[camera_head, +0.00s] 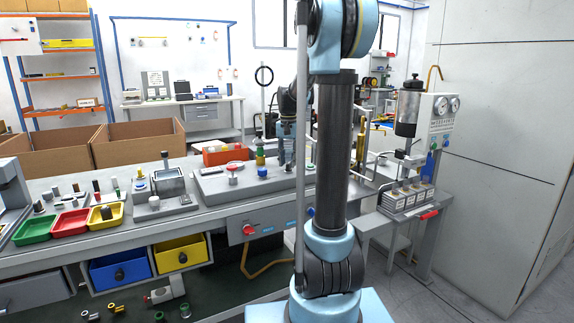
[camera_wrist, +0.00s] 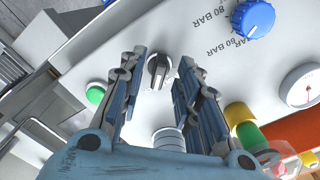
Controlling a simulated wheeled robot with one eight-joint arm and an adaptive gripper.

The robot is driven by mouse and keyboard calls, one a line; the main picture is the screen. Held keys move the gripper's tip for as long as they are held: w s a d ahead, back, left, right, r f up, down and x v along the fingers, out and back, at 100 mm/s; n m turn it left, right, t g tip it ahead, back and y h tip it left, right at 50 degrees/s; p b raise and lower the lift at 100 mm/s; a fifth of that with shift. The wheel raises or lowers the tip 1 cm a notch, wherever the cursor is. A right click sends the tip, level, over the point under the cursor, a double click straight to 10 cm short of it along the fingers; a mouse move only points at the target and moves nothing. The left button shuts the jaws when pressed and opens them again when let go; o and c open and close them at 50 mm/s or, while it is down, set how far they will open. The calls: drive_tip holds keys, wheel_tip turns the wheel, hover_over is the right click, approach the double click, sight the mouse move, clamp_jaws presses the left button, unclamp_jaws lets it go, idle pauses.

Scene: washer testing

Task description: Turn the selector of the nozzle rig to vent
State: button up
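The nozzle rig's light grey panel (camera_wrist: 215,90) fills much of the wrist view; its top also shows in the head view (camera_head: 212,187). A dark selector knob (camera_wrist: 159,71) with a raised ridge stands on the panel. My gripper (camera_wrist: 160,58) is open, its two fingers on either side of the knob with visible gaps, apparently not touching it. In the head view my gripper (camera_head: 288,155) points down over the rig, partly hidden by my arm. No vent label is readable near the knob.
In the wrist view, a green button (camera_wrist: 95,95) lies left of the fingers. A blue knob (camera_wrist: 253,18) with 60 and 80 BAR marks, a gauge (camera_wrist: 301,86) and a yellow-green cylinder (camera_wrist: 245,123) stand to the right. An orange-red bin (camera_head: 224,155) sits behind the rig.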

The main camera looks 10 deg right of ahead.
drive_tip(key=shift+f, duration=0.7)
drive_tip(key=shift+c, duration=0.2)
clamp_jaws()
drive_tip(key=shift+a, duration=0.15)
